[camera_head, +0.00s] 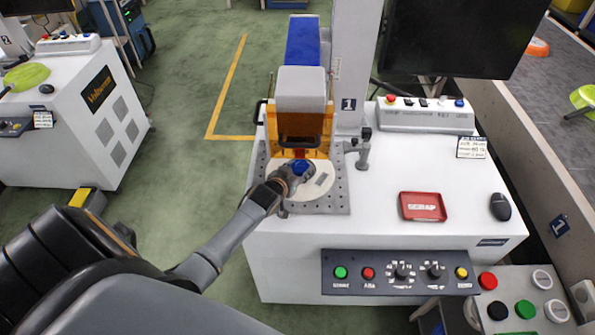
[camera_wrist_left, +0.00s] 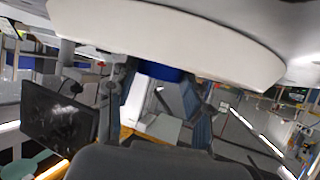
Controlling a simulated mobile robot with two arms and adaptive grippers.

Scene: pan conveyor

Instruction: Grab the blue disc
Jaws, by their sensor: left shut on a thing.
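The blue disc (camera_head: 300,167) is small and sits on the round pale plate (camera_head: 318,190) of the machine at the middle of the head view. My left gripper (camera_head: 293,174) reaches in from the lower left and is shut on the disc at the plate. Part of the disc is hidden behind the fingers. In the left wrist view, the blue disc (camera_wrist_left: 160,70) shows as a dark blue strip between the two fingers, against the pale plate (camera_wrist_left: 170,40). I cannot tell whether the disc is lifted off the plate. My right gripper is not in view.
An orange guard (camera_head: 318,138) and a grey machine head (camera_head: 301,90) stand right behind the plate. A metal post (camera_head: 363,152) rises to its right. A red tray (camera_head: 423,207) and a black mouse (camera_head: 501,207) lie on the white table (camera_head: 385,235). A button panel (camera_head: 400,273) fronts it.

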